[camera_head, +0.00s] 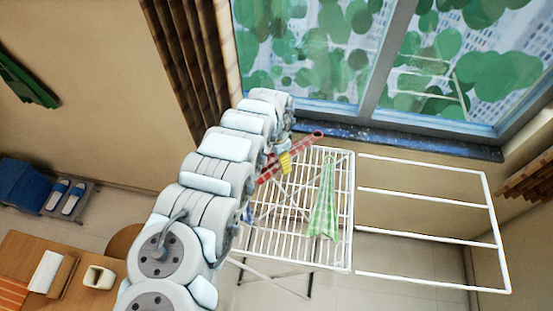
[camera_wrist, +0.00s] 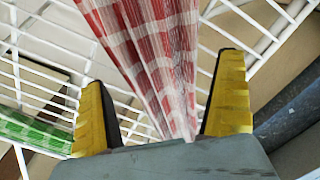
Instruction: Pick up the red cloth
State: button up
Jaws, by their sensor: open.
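The red cloth (camera_head: 301,147) is red and white checked and lies over the white drying rack (camera_head: 342,250). In the wrist view the red cloth (camera_wrist: 150,50) hangs in folds and narrows downward between the two yellow fingers. My gripper (camera_wrist: 165,110) is open, with one finger on each side of the cloth and a visible gap on both sides. In the head view my gripper (camera_head: 284,163) shows as a bit of yellow at the cloth, largely hidden behind my arm. A green checked cloth (camera_head: 324,205) hangs on the rack to the right; green cloth (camera_wrist: 35,132) also shows at left in the wrist view.
The rack's empty side wing (camera_head: 430,240) extends to the right. A large window (camera_head: 310,60) stands behind the rack. A wooden table (camera_head: 30,255) with a small pot (camera_head: 98,278) is at lower left. Slippers (camera_head: 66,198) rest on a low shelf at the left wall.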

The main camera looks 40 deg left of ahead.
jog(key=shift+f, duration=0.6)
jog(key=c, duration=1.2)
jog(key=shift+r, duration=0.15)
